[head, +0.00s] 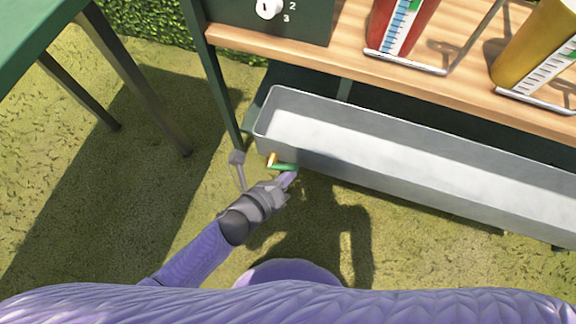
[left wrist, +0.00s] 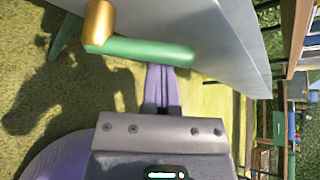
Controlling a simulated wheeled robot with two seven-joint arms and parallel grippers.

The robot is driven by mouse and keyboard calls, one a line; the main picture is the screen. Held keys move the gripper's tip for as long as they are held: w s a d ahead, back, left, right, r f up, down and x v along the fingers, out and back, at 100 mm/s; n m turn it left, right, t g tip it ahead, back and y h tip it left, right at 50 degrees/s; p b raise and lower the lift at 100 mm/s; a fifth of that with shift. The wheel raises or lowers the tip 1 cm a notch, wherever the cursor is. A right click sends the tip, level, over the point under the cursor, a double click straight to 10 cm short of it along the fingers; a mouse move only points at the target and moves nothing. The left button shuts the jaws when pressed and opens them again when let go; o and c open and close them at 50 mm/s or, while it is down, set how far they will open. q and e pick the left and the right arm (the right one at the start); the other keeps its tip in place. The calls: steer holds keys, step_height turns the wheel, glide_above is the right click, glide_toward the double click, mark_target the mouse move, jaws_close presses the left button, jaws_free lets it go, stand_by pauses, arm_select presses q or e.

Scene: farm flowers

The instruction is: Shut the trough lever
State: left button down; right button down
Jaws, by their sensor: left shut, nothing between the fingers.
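The long grey trough (head: 400,182) runs from the middle to the right edge of the head view, below a wooden shelf. At its near left end is the trough lever, a green handle (head: 284,167) on a brass-coloured stub (head: 272,159). In the left wrist view the green handle (left wrist: 150,52) lies across the picture from the brass stub (left wrist: 100,22), beside the trough's grey wall (left wrist: 220,40). My left gripper (head: 290,178) is shut and empty. Its fingertips (left wrist: 161,68) are right at the handle's side; I cannot tell whether they touch. My right gripper is out of view.
The wooden shelf (head: 360,58) above the trough carries a red container (head: 383,28), a yellow container (head: 530,50) and a dark green numbered panel (head: 270,22). A green table (head: 35,35) stands at upper left. Open grass lies around my left arm.

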mark_target(270, 168)
arm_select(q)
steer(key=n+h, duration=0.1)
steer(key=a+r+n+h+b, duration=0.1)
steer(key=n, duration=0.1)
steer(key=a+n+h, duration=0.1)
steer(key=shift+w+r+t+b, duration=0.3)
steer(key=shift+r, duration=0.1)
steer(key=n, duration=0.1)
steer(key=a+n+h, duration=0.1)
steer(key=shift+w+r+n+t+h+b, duration=0.15)
steer(key=shift+r+n+t+h+b, duration=0.15)
steer(key=shift+b, duration=0.1)
steer(key=shift+a+r, duration=0.1)
steer(key=shift+r, duration=0.05)
steer(key=shift+w+a, duration=0.1)
steer(key=shift+a, duration=0.05)
